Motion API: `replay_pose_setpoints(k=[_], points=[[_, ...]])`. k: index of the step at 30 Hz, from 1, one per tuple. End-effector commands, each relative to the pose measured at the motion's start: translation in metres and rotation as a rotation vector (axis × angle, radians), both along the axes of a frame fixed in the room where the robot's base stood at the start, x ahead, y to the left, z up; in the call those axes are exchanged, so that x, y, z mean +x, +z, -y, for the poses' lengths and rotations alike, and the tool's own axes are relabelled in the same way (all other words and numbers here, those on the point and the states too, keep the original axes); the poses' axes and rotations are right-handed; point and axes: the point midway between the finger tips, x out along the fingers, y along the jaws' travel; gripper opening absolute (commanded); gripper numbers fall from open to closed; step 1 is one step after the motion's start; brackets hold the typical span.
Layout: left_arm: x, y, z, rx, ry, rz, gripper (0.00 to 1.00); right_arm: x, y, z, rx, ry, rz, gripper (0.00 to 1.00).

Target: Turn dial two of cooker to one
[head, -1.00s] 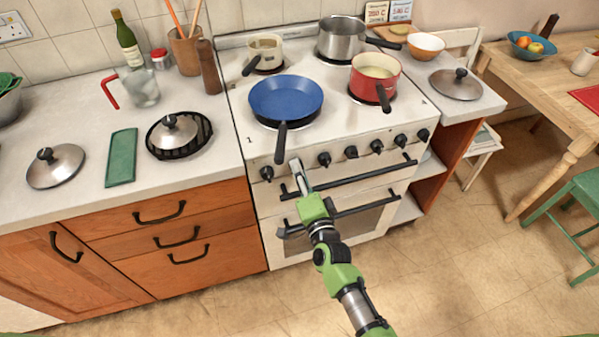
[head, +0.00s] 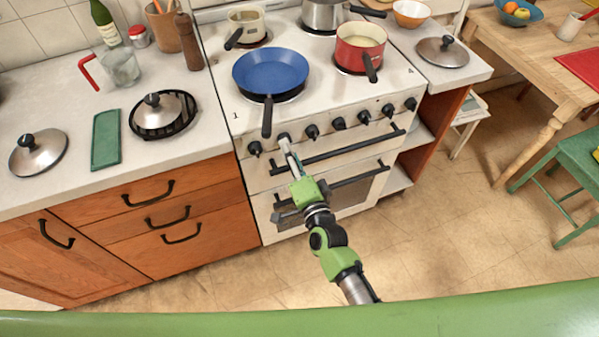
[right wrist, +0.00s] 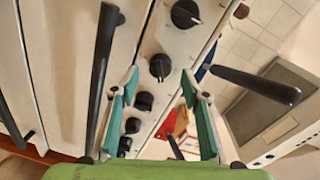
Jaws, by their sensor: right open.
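The white cooker (head: 235,115) has a row of several black dials on its front. Dial two (head: 283,137), second from the left, shows just beyond my right gripper (head: 288,152); the fingertips partly cover it. In the right wrist view my right gripper (right wrist: 160,80) is open, with teal finger pads apart and nothing held. A dial with a small pale mark (right wrist: 160,67), which looks like dial two, appears between the fingertips. I cannot tell whether they touch it. Its exact setting is too small to read. My left gripper is not in view.
The blue pan's handle (head: 267,118) juts over the front edge between dials one (head: 254,148) and two. Dial three (head: 312,131) is close on the right. A black oven handle (head: 340,153) runs below the dials. Floor (head: 440,230) on the right is clear.

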Motion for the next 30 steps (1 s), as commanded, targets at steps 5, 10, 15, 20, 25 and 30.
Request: replay_pose_setpoints(k=[5, 10, 15, 20, 25, 30], points=[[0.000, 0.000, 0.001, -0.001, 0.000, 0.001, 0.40, -0.038, 0.000, 0.011, -0.002, 0.000, -0.003, 0.42], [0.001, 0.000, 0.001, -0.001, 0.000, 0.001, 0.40, -0.065, 0.002, 0.019, -0.002, 0.000, -0.002, 0.42], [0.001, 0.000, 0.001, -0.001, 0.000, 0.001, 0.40, -0.081, 0.004, 0.024, -0.001, 0.000, 0.000, 0.42], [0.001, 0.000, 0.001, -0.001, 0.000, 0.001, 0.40, -0.086, 0.005, 0.025, 0.000, 0.000, 0.000, 0.42], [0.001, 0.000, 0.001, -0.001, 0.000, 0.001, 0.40, -0.086, 0.005, 0.025, 0.000, 0.000, 0.000, 0.42], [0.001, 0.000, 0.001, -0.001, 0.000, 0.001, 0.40, -0.086, 0.005, 0.025, 0.000, 0.000, 0.000, 0.42]])
